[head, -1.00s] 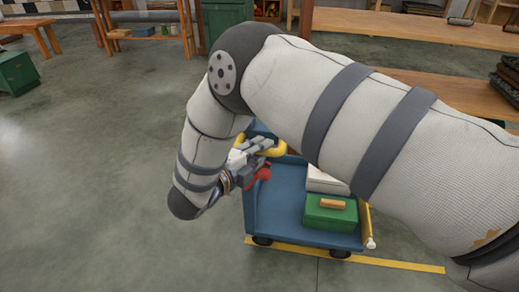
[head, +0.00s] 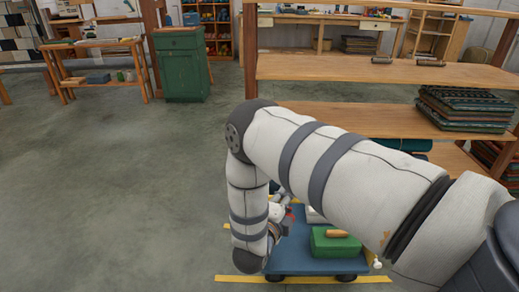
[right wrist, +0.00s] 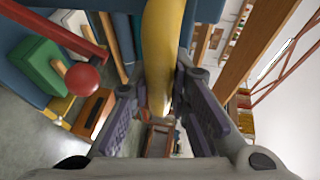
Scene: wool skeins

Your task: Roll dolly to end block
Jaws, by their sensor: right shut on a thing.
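The blue dolly (head: 294,263) stands low in the head view, partly behind my right arm. It carries a green box (head: 333,245) with an orange-yellow handle and a pale box (head: 314,215) behind it. My right gripper (head: 280,214) is at the dolly's left end. In the right wrist view its fingers (right wrist: 160,108) are closed around the dolly's yellow push bar (right wrist: 160,55). A red ball-ended lever (right wrist: 83,79) is beside the bar. I cannot make out an end block. My left gripper is out of view.
Yellow floor lines (head: 240,279) run in front of and beside the dolly. A wooden shelf table (head: 330,68) with stacked dark goods (head: 466,108) stands behind it. A green cabinet (head: 182,65) is at the back left. The grey floor on the left is clear.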

